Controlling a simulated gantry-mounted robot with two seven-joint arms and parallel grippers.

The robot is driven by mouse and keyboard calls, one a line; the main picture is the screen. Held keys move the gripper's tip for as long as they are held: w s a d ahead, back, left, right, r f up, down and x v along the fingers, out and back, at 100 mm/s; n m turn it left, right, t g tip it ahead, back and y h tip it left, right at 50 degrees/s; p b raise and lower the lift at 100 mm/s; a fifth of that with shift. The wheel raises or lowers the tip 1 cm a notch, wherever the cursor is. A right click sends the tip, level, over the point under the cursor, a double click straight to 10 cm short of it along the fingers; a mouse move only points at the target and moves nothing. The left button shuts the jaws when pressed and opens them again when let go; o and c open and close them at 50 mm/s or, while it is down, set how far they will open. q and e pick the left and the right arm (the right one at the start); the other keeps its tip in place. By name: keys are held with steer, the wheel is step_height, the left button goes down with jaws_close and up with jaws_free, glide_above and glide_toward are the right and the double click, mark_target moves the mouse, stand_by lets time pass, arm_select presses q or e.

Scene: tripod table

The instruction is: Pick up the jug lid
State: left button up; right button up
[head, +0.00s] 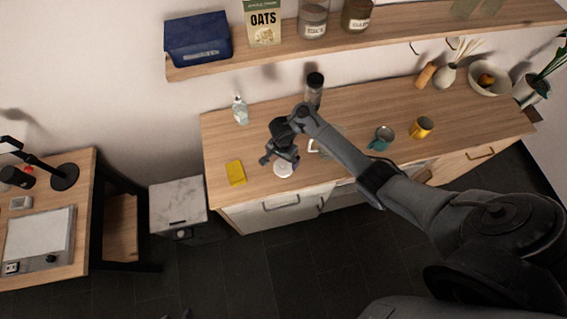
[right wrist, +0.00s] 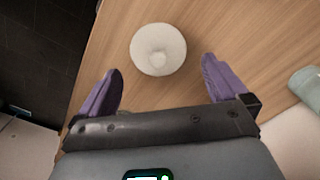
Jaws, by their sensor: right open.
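The jug lid, a white round disc (head: 283,170), lies on the wooden counter near its front edge. In the right wrist view the lid (right wrist: 158,48) shows a small raised knob at its middle. My right gripper (head: 280,161) is over the counter at the lid, pointing down. In the right wrist view its two purple fingers (right wrist: 160,66) are wide apart and empty, with the lid just beyond the tips and between their lines. A pale handled vessel, perhaps the jug (head: 314,147), stands beside the lid, partly hidden by my right arm. My left gripper is not seen.
A yellow sponge (head: 236,173) lies left of the lid. A soap bottle (head: 240,111) and a dark-topped grinder (head: 314,90) stand behind. A teal mug (head: 382,138) and yellow mug (head: 422,127) stand right. The counter's front edge is close to the lid.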

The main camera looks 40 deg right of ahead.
mark_target(284, 164)
steer(key=shift+s+d+f+b, duration=0.1)
steer(key=shift+f+b, duration=0.7)
steer(key=shift+f, duration=0.55)
steer(key=shift+d+f+b, duration=0.1)
steer(key=shift+f+b, duration=0.65)
steer(key=shift+f, duration=0.55)
steer(key=shift+c, duration=0.2)
steer(key=c, duration=0.7)
